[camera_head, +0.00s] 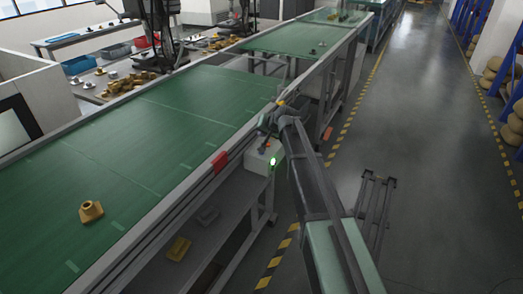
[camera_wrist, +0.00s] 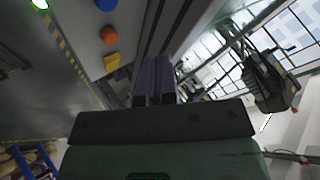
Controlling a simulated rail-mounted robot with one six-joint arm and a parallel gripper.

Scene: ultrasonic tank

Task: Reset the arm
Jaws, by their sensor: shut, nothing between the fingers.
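My arm (camera_head: 312,175) reaches from the lower right of the head view toward the edge of the green conveyor. Its far end is beside the conveyor's side rail, above a small control box (camera_head: 262,157) with a lit green lamp. My gripper (camera_wrist: 154,98) shows in the wrist view with its two dark fingers together and nothing held. In the head view the fingers are too small and dark to make out. The control box also shows in the wrist view (camera_wrist: 125,20), with a blue, an orange and a yellow control on its face.
A yellow part (camera_head: 91,211) sits on the near green conveyor belt (camera_head: 160,125). More parts lie on a shelf (camera_head: 215,238) below it. Blue bins (camera_head: 78,65) and several yellow parts stand on a bench behind. The grey aisle floor (camera_head: 425,130) on the right is mostly clear.

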